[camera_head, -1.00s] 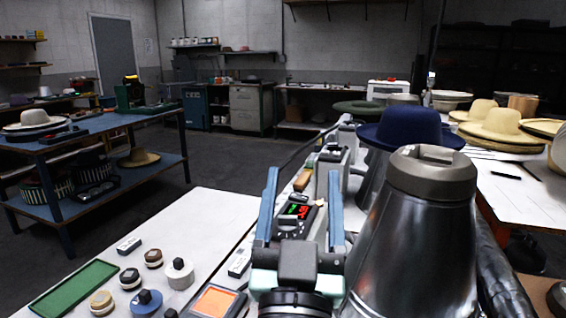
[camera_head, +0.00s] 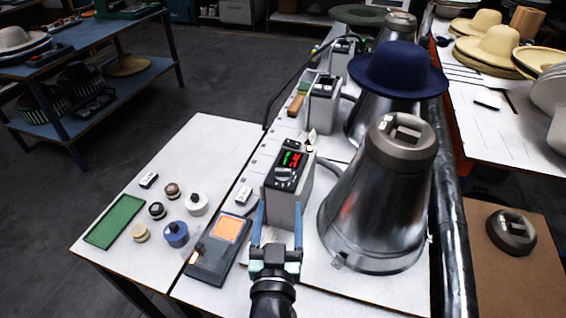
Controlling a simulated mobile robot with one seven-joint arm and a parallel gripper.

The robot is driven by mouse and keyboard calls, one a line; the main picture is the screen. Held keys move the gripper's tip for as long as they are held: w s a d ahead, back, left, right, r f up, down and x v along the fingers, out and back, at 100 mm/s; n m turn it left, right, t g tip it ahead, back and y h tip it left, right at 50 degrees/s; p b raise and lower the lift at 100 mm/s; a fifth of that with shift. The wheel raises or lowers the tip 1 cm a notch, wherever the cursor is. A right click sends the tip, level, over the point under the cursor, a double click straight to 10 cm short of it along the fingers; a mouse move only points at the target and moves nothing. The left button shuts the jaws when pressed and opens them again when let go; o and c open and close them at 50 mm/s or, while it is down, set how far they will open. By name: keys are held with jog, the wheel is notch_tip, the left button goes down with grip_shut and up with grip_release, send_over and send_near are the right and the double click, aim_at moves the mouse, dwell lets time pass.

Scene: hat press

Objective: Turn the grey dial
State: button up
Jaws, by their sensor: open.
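A grey control box (camera_head: 289,195) stands on the white table, left of a large metal cone. Its dark top panel has a red and green lit display (camera_head: 291,160). A small grey dial (camera_head: 284,174) sits on the panel just below the display. My gripper (camera_head: 279,208) has two blue fingers, spread apart and empty. In the picture it is below the dial, with its fingertips in front of the box's lower part. I cannot tell how far apart the gripper and the box are.
The metal cone (camera_head: 378,215) rises close on the right. A navy hat (camera_head: 398,70) sits on another cone behind. A dark device with an orange screen (camera_head: 212,262) and several small pots lie left. A green tray (camera_head: 115,222) is at the table's left edge.

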aim_at(283, 172)
jog(key=w, duration=0.8)
jog(key=w+b, duration=0.1)
jog(key=w, duration=0.2)
jog(key=shift+w+d, duration=0.3)
jog(key=shift+w, duration=0.1)
jog(key=shift+r, duration=0.1)
grip_shut()
